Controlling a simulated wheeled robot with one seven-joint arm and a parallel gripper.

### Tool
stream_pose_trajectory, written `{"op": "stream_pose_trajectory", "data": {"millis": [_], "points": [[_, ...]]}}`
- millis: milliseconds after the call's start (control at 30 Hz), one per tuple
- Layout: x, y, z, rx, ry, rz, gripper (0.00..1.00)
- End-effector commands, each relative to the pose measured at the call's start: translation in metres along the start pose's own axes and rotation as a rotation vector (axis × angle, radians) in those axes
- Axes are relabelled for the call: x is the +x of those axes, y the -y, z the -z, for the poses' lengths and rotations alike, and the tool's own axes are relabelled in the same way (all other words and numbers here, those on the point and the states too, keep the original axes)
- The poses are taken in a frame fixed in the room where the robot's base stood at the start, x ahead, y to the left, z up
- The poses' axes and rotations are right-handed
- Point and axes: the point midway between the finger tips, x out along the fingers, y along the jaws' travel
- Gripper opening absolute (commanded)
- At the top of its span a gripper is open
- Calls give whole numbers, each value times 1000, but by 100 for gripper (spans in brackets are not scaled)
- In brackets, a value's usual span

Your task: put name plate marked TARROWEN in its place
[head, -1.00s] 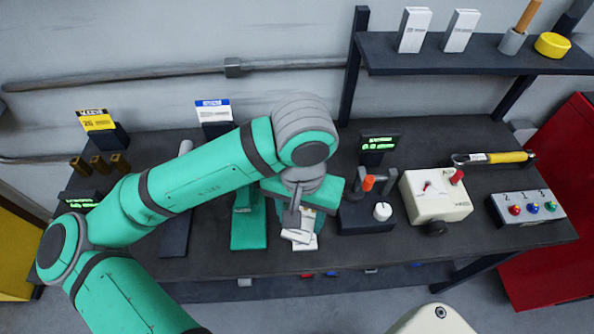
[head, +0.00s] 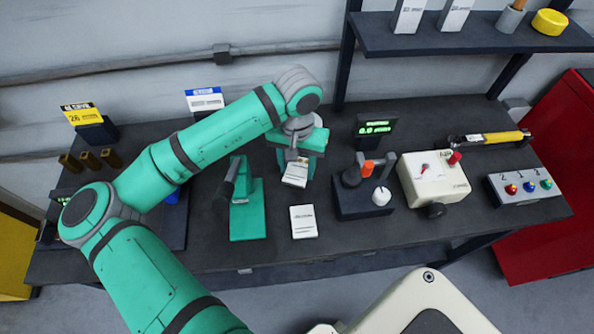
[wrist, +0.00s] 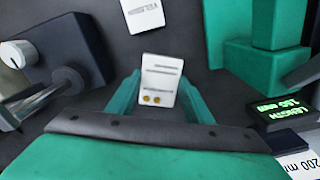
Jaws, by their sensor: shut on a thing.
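My gripper (head: 293,158) is shut on a white name plate (head: 296,174) and holds it over the bench. In the wrist view the held plate (wrist: 160,75) sits between my two green fingers, with printed lines and two yellow dots on it; its lettering is too small to read. A second white plate (head: 303,221) lies flat on the bench in front of my gripper, apart from it. This plate also shows at the top of the wrist view (wrist: 143,14), its name unreadable. I cannot tell which plate is marked TARROWEN, and its place is not identifiable.
A green press (head: 248,215) stands left of the loose plate. A dark box with knobs (head: 363,208) and a cream valve box (head: 433,190) stand to the right. A lit display (head: 375,130) is behind. Bare bench surrounds the loose plate.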

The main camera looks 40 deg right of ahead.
Motion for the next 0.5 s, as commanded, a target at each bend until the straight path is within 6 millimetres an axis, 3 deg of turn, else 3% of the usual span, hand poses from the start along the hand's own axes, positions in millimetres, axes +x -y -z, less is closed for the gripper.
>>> {"op": "stream_pose_trajectory", "data": {"millis": [167, 500], "points": [[7, 2, 6, -1, 0, 1, 18], [43, 3, 10, -1, 0, 1, 18]]}}
